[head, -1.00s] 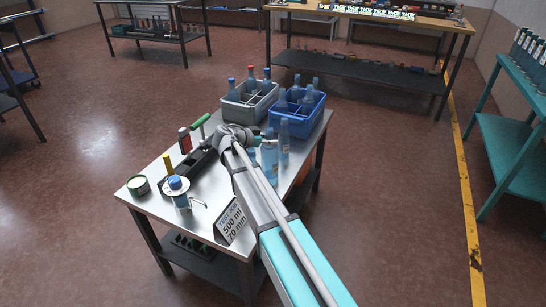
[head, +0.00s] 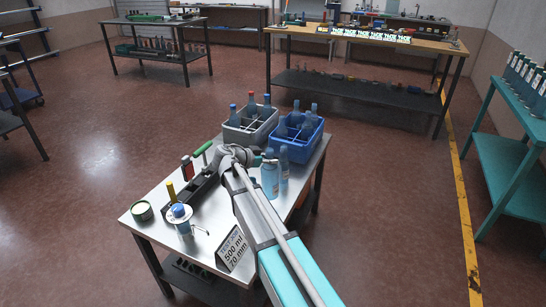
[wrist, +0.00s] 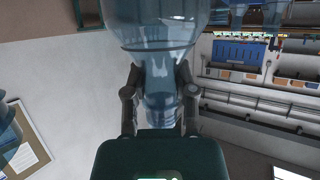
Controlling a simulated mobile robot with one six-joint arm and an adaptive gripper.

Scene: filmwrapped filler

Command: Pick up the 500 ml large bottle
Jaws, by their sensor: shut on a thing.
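A translucent blue bottle (head: 270,182) is at the right side of the steel table, beside my arm. My gripper (head: 264,161) is at its upper end, partly hidden by my own wrist. In the wrist view, my gripper (wrist: 160,78) has a finger on each side of the narrow part of the translucent blue bottle (wrist: 160,30) and is shut on it. The wide part fills the top of that view. I cannot tell whether its base touches the table. A sign (head: 233,250) reading "500 ml 70 mm" stands at the table's front edge.
Another blue bottle (head: 284,163) stands close behind the held one. A grey crate (head: 236,133) and a blue crate (head: 311,146), both with bottles, stand at the table's back.

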